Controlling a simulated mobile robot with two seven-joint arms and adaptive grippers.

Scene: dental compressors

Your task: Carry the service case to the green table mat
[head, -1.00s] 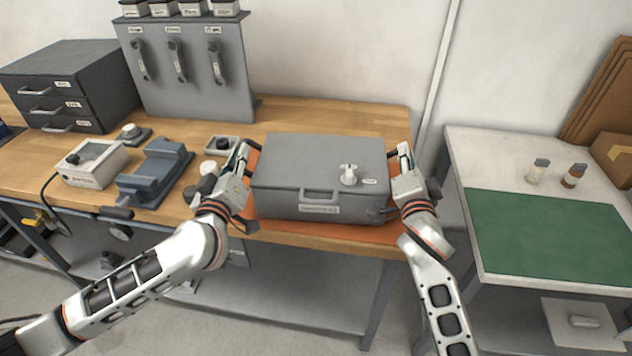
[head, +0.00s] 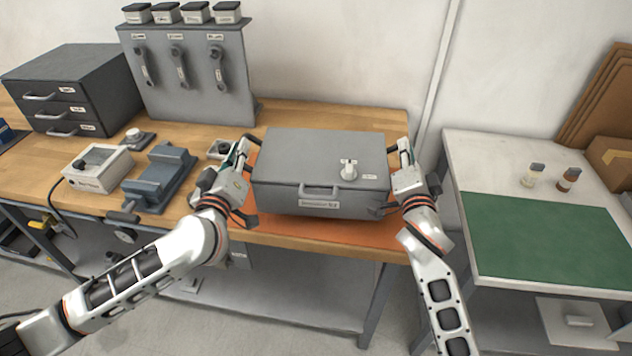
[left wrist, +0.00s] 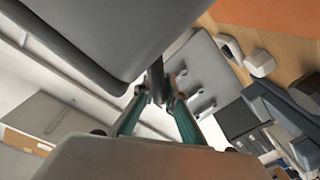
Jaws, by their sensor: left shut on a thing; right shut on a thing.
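The grey service case (head: 285,170) is level over the orange mat (head: 265,228) on the wooden workbench. My left gripper (head: 245,152) is shut on the case's left side handle. The left wrist view shows its fingers (left wrist: 158,100) closed on a dark bar beside the case's grey wall (left wrist: 110,40). My right gripper (head: 402,155) is shut at the case's right side; its fingertips are partly hidden. The green table mat (head: 550,235) lies on the separate pale table at the right and is bare.
Cardboard (head: 612,160) is at the far right. A gap separates the workbench from the pale table (head: 480,160). A grey vise (head: 158,178) and a white-topped box (head: 97,168) stand left of the case.

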